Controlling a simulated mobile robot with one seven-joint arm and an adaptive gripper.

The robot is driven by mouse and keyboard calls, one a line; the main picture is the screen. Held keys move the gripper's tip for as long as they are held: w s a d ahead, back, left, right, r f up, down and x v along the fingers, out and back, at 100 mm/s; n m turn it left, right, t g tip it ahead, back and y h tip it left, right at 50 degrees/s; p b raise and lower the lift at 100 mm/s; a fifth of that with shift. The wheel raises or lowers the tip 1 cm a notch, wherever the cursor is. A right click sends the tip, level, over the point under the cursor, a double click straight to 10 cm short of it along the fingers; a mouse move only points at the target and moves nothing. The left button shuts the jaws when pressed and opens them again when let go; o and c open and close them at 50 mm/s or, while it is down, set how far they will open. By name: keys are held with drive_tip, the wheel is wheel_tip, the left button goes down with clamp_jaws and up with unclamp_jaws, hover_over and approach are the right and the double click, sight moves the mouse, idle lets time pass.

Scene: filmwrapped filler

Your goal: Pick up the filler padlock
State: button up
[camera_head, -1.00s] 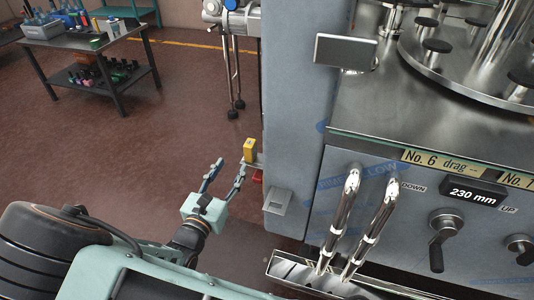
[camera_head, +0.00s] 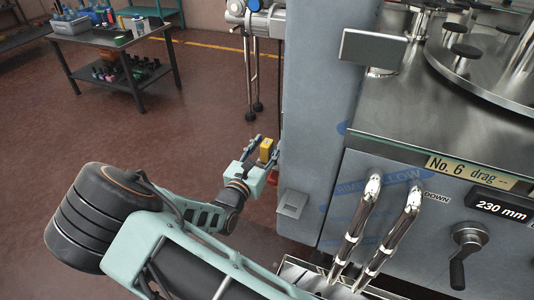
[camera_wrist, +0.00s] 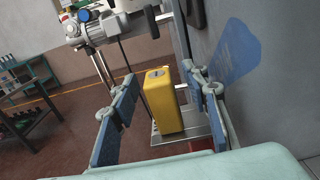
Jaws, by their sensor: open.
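The padlock is a yellow block (camera_head: 266,149) beside the grey machine column in the head view. In the wrist view the yellow padlock (camera_wrist: 162,101) stands upright on a small metal ledge (camera_wrist: 168,137); I see no shackle clearly. My gripper (camera_head: 262,151) is open around it in the head view. In the wrist view the blue-padded fingers of my gripper (camera_wrist: 166,105) stand to the left and right of the padlock. A gap shows on the left; the right finger is closer. No contact is clear.
The grey column (camera_head: 322,110) rises close on the right of my gripper. A red part (camera_head: 272,178) sits below the ledge. Two metal handles (camera_head: 362,225) and a lever (camera_head: 461,258) project from the machine front. A work table (camera_head: 110,42) stands at the far left; open floor lies between.

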clamp_jaws()
idle(0.3)
